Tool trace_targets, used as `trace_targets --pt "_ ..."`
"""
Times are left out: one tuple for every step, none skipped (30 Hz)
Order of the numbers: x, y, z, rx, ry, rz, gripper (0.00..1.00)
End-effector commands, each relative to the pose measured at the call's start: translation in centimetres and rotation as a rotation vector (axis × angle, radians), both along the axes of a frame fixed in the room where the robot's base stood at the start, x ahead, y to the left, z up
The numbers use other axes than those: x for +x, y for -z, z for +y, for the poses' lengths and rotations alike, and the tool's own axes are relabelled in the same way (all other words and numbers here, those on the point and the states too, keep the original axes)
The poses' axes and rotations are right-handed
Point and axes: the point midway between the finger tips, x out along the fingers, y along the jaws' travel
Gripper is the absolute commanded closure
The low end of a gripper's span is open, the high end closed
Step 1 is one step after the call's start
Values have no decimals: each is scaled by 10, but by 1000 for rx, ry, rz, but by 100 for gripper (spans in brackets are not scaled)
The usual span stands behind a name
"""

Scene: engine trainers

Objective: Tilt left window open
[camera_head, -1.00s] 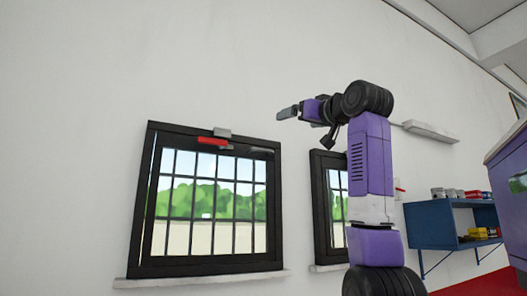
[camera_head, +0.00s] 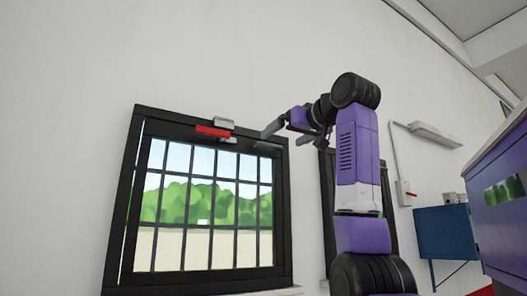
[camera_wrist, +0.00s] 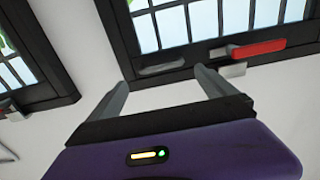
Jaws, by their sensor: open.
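The left window (camera_head: 114,205) has a black frame with a barred pane. A red handle (camera_head: 212,131) with a grey mount (camera_head: 224,122) sits on the top of its frame. The pane looks shut or nearly so. My gripper (camera_head: 272,126) is at the window's upper right corner, to the right of the red handle and apart from it. In the wrist view, my gripper (camera_wrist: 160,82) is open and empty, its two fingers pointing at the frame edge. The red handle (camera_wrist: 258,48) shows there beyond the finger on the right, with the grey mount beside it.
A second black-framed window (camera_head: 327,200) is to the right, partly hidden behind my arm. A blue shelf (camera_head: 445,232) and a purple cabinet (camera_head: 505,205) stand farther right. White wall above the windows is bare.

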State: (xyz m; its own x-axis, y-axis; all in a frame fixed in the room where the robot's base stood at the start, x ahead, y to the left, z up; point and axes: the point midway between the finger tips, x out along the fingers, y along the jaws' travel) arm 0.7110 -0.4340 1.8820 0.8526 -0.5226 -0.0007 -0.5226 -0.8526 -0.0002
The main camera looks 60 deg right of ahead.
Motion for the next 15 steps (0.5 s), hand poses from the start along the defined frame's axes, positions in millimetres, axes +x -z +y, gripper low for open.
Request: trace_targets --pt "1 0 0 1 0 1 5" --pt "2 -1 -1 1 0 1 5" --pt "4 -1 -3 1 0 2 5" --pt "7 -1 -4 2 0 3 5" --pt "9 -1 -6 3 -1 3 5" --pt "14 -2 -9 2 -1 2 5" --pt "18 -2 -11 3 -1 3 5" --pt "22 -2 -13 3 -1 4 5" --pt "28 -2 -17 3 -1 3 5" --pt "32 -2 -19 3 -1 4 5" --pt "36 -2 -22 2 -1 3 5" --pt "41 -2 -25 3 -1 4 5" --pt "45 -2 -27 3 -1 4 5" --pt "48 -2 -29 2 -1 2 5" --pt "52 -2 -32 2 -1 3 5"
